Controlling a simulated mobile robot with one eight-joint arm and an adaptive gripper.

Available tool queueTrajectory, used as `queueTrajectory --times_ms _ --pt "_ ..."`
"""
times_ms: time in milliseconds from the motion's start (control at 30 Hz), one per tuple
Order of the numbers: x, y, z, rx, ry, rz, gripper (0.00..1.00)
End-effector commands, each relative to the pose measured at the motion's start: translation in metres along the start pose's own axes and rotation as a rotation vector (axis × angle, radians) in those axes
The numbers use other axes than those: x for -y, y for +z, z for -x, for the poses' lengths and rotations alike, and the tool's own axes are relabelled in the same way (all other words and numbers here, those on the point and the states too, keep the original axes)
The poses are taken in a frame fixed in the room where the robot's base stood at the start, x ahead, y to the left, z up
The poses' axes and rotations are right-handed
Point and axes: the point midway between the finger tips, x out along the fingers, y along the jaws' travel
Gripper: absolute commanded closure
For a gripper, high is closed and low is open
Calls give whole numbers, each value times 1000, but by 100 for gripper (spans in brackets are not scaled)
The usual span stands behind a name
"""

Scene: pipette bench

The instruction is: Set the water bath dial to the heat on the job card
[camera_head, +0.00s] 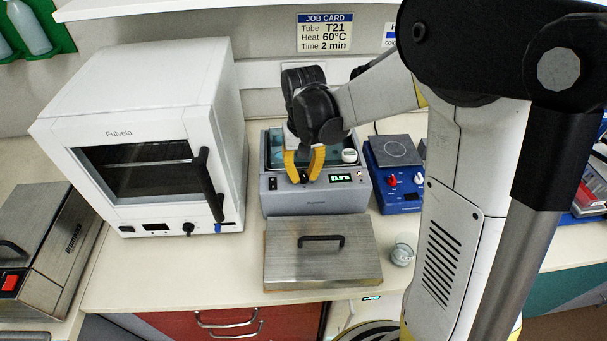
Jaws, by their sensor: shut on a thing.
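The job card (324,33) on the back wall reads Tube T21, Heat 60°C, Time 2 min. The grey water bath (315,203) stands in the middle of the bench with its lid off. Its green-lit display (341,178) is on the right of the front panel; the digits are too small to read surely. My gripper (304,179) reaches down over the bath, its yellow fingers shut on the dial at the front panel. The fingers mostly hide the dial, so its pointer cannot be seen.
A steel lid (322,268) with a black handle lies in front of the bath. A white oven (140,140) stands to the left and a blue hotplate (395,175) to the right. A small glass vessel (402,252) sits right of the lid.

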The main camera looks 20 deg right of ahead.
Motion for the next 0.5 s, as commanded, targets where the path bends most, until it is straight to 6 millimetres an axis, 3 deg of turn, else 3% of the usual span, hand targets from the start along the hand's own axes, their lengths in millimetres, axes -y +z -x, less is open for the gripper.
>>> queueTrajectory --times_ms 500 --pt "0 0 0 0 0 -489 100"
